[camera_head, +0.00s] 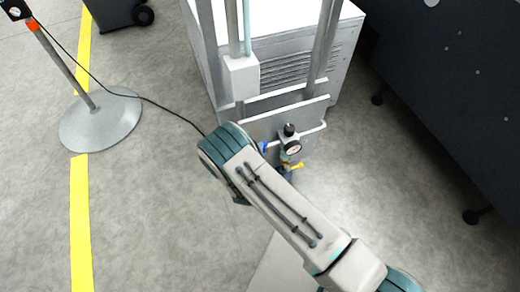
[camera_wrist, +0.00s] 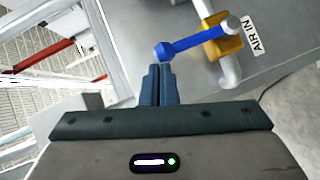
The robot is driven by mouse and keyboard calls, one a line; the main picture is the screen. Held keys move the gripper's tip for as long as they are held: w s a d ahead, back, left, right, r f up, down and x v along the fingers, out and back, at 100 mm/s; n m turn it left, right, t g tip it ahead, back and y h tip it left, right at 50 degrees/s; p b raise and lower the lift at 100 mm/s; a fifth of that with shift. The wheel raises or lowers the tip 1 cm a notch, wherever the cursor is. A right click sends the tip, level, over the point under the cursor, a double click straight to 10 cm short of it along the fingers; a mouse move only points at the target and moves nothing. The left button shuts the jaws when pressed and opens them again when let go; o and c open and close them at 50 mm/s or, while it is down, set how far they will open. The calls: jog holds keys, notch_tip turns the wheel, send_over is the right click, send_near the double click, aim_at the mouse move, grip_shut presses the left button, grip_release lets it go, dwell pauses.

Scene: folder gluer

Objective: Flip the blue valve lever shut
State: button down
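The blue valve lever (camera_wrist: 195,41) shows in the wrist view, with a round knob at its left end and its pivot on a brass-yellow valve body (camera_wrist: 224,46) at right. The lever lies roughly sideways, tilted a little up to the right. My gripper (camera_wrist: 158,70) is shut, its two dark fingers side by side and empty. Its tips are just below the knob; I cannot tell if they touch. In the head view a small part of the blue lever (camera_head: 265,147) shows beside my arm, which hides my fingers.
An "AIR IN" label (camera_wrist: 258,36) sits right of the valve. A pressure gauge (camera_head: 293,147) and a yellow handle (camera_head: 297,166) are beside the lever on the grey machine panel. A dark cabinet (camera_head: 450,80) stands right. A round-based post (camera_head: 100,120) with a cable stands left on open floor.

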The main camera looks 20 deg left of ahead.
jog(key=a+r+v, duration=0.1)
jog(key=a+v, duration=0.1)
jog(key=v, duration=1)
jog(key=shift+s+a+r, duration=0.2)
jog(key=shift+s+r, duration=0.1)
jog(key=shift+s, duration=0.2)
